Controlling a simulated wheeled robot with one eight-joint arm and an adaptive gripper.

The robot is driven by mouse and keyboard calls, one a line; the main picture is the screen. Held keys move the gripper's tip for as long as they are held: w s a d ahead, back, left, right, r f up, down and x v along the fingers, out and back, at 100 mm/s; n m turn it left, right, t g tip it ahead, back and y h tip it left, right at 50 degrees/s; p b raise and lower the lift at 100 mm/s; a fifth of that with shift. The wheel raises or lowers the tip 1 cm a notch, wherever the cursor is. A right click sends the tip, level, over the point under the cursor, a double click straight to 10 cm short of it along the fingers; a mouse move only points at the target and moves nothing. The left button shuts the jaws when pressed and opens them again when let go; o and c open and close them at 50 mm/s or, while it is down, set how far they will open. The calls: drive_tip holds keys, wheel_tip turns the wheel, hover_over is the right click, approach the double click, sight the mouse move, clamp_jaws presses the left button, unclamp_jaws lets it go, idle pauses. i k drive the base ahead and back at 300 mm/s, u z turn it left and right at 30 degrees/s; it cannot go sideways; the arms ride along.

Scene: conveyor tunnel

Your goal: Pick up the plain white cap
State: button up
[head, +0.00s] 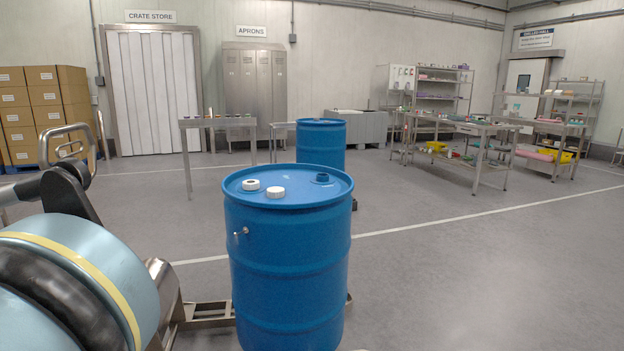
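Two white caps lie on the lid of a blue drum (288,260) in the middle of the head view. The cap nearer the front (275,192) has an even white top and looks plain. The other white cap (250,185), just left and behind it, shows a darker mark on its top. My gripper is not in view.
A dark blue bung fitting (322,178) stands up on the lid's right side. A second blue drum (330,133) stands behind. A light blue rounded machine (80,275) fills the lower left. Floor at right is clear.

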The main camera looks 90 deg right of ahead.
sight(274, 192)
drive_tip(key=z, duration=3.6)
